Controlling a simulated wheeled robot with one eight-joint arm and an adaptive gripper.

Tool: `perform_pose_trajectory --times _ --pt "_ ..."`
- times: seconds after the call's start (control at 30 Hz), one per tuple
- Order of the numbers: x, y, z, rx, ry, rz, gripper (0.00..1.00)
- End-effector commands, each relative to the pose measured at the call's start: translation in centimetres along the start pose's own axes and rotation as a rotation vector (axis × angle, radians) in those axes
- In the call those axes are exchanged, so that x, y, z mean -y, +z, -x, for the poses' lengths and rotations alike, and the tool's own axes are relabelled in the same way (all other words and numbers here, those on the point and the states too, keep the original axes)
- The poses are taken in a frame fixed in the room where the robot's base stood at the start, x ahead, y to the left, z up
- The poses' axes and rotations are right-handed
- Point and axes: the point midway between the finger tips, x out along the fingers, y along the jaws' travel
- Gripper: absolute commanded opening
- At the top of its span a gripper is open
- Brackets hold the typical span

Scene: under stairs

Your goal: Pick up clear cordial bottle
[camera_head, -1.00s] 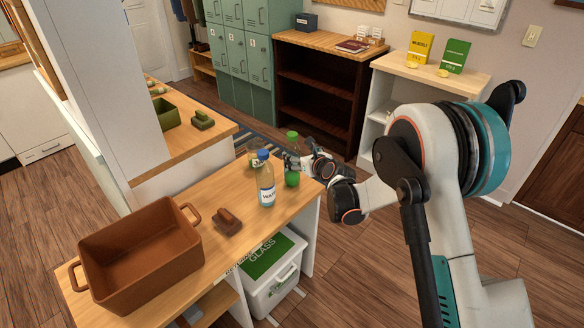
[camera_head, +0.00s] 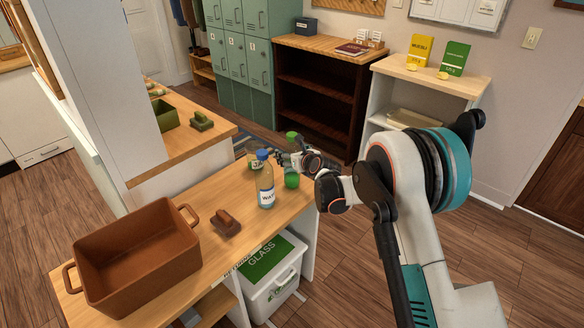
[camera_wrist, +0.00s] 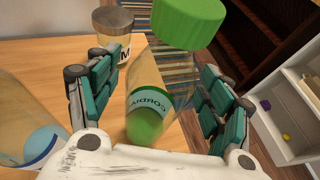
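The clear cordial bottle (camera_wrist: 157,75) has a green cap and a teal label with "CORDIAL" lettering. It stands between the two teal-padded fingers of my gripper (camera_wrist: 160,88) in the wrist view. The fingers are spread, with a visible gap on the left side; contact on the right is unclear. In the head view my gripper (camera_head: 290,160) is at the bottle's side and hides its middle. The bottle's green cap (camera_head: 291,136) shows above it. A round green shape (camera_head: 292,180) shows low at the bottle; I cannot tell whether it is part of it.
A water bottle (camera_head: 265,184) with a blue cap stands close left of my gripper. A labelled jar (camera_wrist: 113,48) stands behind the fingers. A brown dish (camera_head: 185,258) and a small brown object (camera_head: 226,223) lie on the wooden counter (camera_head: 275,222). The floor right is clear.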

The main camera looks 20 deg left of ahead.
Motion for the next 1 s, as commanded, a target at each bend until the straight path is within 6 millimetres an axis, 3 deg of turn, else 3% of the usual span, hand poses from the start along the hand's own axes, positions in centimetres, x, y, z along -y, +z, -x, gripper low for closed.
perform_pose_trajectory --times 0.03,0.23,0.67,0.87,1.0 --pt "0.0 0.0 0.0 0.000 0.000 0.000 0.54" --pt "0.0 0.0 0.0 0.000 0.000 0.000 0.09" --pt "0.0 0.9 0.4 0.000 0.000 0.000 0.08" --pt "0.0 3.8 1.6 0.000 0.000 0.000 0.08" --pt "0.0 7.2 3.0 0.000 0.000 0.000 0.08"
